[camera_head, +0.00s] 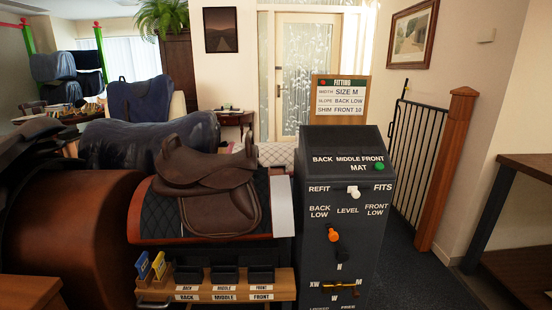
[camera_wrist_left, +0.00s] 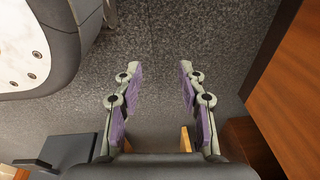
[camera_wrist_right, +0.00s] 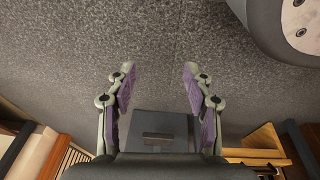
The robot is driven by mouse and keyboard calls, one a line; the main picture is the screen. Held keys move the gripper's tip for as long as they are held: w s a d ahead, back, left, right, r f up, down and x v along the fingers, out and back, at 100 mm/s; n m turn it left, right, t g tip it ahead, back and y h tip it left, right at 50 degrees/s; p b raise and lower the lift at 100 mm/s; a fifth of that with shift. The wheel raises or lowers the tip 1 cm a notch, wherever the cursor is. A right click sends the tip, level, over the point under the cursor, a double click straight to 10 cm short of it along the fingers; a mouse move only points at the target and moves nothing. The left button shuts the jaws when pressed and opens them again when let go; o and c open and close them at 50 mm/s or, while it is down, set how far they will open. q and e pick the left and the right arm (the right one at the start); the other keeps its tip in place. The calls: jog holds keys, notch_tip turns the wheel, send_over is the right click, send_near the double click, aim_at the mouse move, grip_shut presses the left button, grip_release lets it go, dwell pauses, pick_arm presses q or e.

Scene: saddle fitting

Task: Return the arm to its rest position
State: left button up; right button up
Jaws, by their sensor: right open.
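My left gripper (camera_wrist_left: 157,70) shows in the left wrist view, its two purple-padded fingers apart with nothing between them. My right gripper (camera_wrist_right: 158,70) shows in the right wrist view, also open and empty. Both are above dark speckled floor. Neither gripper shows in the head view. There a brown saddle (camera_head: 213,180) sits on a dark quilted pad (camera_head: 158,209) on the stand. A dark console (camera_head: 318,215) beside it has a white lever (camera_head: 353,191), an orange knob (camera_head: 334,236) and a brass handle (camera_head: 340,289). A green light (camera_head: 379,166) shows beside MAT.
A wooden shelf (camera_head: 215,283) with small dark bins and blue and yellow pieces (camera_head: 142,267) is below the saddle. A fitting sign (camera_head: 340,98) stands behind the console. A black gate (camera_head: 418,150) with a wooden post (camera_head: 447,170) and a dark table (camera_head: 525,168) are at right.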

jog(key=s+d+f+g, duration=0.1)
jog(key=s+f, duration=0.1)
jog(key=s, duration=0.3)
pick_arm(q)
jog(key=s+r+p, duration=1)
jog(key=r+p, duration=0.3)
jog(key=p, duration=0.6)
jog(key=shift+a+r, duration=0.2)
pick_arm(e)
jog(key=s+r, duration=0.9)
jog(key=r, duration=0.5)
jog(key=shift+s+d, duration=0.15)
jog(key=shift+d, duration=0.1)
jog(key=shift+f, duration=0.1)
